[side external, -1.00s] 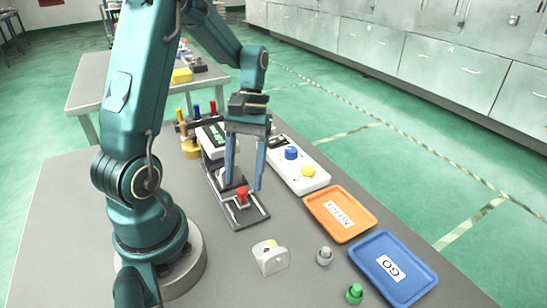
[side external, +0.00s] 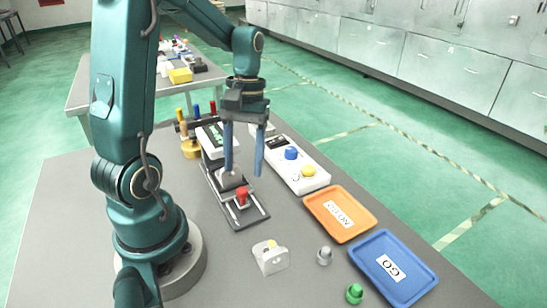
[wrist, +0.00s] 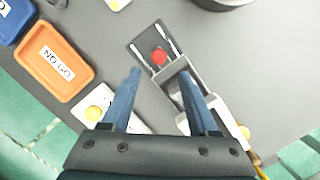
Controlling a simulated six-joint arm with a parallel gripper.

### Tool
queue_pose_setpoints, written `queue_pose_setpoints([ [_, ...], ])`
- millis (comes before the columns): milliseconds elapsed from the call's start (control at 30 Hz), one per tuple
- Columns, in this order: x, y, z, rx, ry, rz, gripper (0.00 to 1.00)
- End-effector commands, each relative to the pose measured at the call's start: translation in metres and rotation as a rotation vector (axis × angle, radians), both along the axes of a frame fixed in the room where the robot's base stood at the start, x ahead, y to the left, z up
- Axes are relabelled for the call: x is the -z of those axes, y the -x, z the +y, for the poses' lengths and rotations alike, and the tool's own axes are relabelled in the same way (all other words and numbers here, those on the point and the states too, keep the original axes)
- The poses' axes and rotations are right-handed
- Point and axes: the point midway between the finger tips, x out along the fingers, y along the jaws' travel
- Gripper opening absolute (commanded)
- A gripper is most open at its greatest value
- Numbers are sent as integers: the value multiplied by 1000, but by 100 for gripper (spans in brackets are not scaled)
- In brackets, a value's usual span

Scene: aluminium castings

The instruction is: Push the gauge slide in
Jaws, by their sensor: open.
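The gauge (side external: 236,212) is a dark base with two pale rails and a body with a green display (side external: 212,135) at its far end. Its slide carries a red knob (side external: 242,195), which stands toward the near end of the rails; it also shows in the wrist view (wrist: 159,57). A grey part (side external: 230,181) sits just behind the knob. My gripper (side external: 243,174) is open and empty, fingers pointing down above the gauge, behind and above the knob. In the wrist view my gripper (wrist: 158,72) has its fingers spread either side of the slide's line.
A white box (side external: 297,167) with blue and yellow buttons stands right of the gauge. An orange NO GO tray (side external: 313,208) and a blue GO tray (side external: 356,253) lie nearer. A pale casting (side external: 270,257), a grey plug (side external: 324,256) and a green plug (side external: 354,293) stand in front.

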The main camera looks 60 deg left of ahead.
Motion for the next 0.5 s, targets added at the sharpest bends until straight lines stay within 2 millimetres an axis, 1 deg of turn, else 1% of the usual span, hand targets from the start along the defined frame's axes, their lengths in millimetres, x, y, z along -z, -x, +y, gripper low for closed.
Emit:
queue_pose_setpoints([
  [100, -4, 7, -8, 11, -75, -77, 60],
  [200, -7, 12, -13, 24, -114, -125, 60],
  [367, -10, 16, -18, 42, -135, -157, 60],
  [433, -8, 15, -18, 45, -137, -162, 60],
  [500, -1, 15, -18, 46, -136, -159, 60],
])
